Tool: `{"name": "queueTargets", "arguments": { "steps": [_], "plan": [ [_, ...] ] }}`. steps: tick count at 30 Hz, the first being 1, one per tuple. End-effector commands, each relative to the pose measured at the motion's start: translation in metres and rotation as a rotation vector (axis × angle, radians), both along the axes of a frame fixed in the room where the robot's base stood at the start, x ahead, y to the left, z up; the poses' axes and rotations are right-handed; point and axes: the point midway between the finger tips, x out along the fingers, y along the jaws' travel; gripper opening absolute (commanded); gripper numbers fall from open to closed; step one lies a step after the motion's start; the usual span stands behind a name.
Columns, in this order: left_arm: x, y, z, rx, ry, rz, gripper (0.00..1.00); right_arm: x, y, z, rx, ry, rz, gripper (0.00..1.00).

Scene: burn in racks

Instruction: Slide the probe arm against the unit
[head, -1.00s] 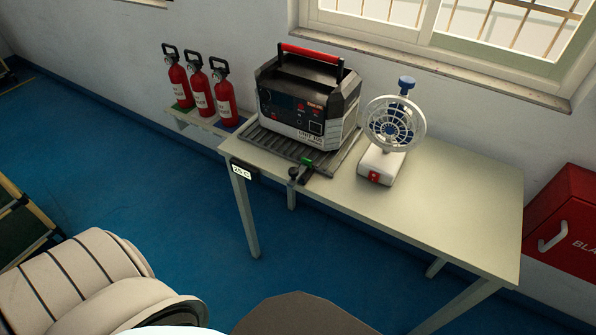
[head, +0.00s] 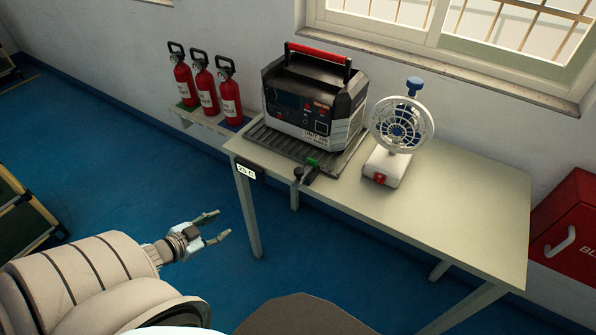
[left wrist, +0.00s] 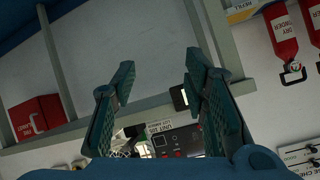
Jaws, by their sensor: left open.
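The unit (head: 312,100), a black and grey box with a red top handle, stands on a dark ribbed tray (head: 262,141) at the left end of the table. The probe arm (head: 305,170), a small dark piece with a green part, sits at the tray's front edge, in front of the unit. My left gripper (head: 222,226) is open and empty, left of the table and apart from the probe arm. In the left wrist view its two fingers (left wrist: 155,90) are spread, with the unit's front (left wrist: 175,142) beyond them. My right gripper is not in view.
A white fan (head: 400,130) with a red switch stands right of the unit. Several red extinguishers (head: 207,90) stand on a low shelf at the left. A red cabinet (head: 572,225) is at the right. The table's right half (head: 460,195) is clear.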

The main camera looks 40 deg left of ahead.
Motion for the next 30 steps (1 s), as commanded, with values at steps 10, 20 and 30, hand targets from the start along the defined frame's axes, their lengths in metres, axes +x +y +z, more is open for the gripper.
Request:
{"name": "queueTargets", "arguments": {
  "steps": [10, 20, 30],
  "plan": [
    [0.066, -0.101, 0.155, -0.444, -0.461, -0.253, 0.40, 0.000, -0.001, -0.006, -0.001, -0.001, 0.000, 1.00],
    [0.147, -0.129, 0.148, -0.437, -0.462, -0.253, 0.40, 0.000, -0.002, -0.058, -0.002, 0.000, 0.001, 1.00],
    [0.189, -0.141, 0.158, -0.436, -0.462, -0.248, 0.40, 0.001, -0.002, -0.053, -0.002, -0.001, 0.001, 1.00]
  ]
}}
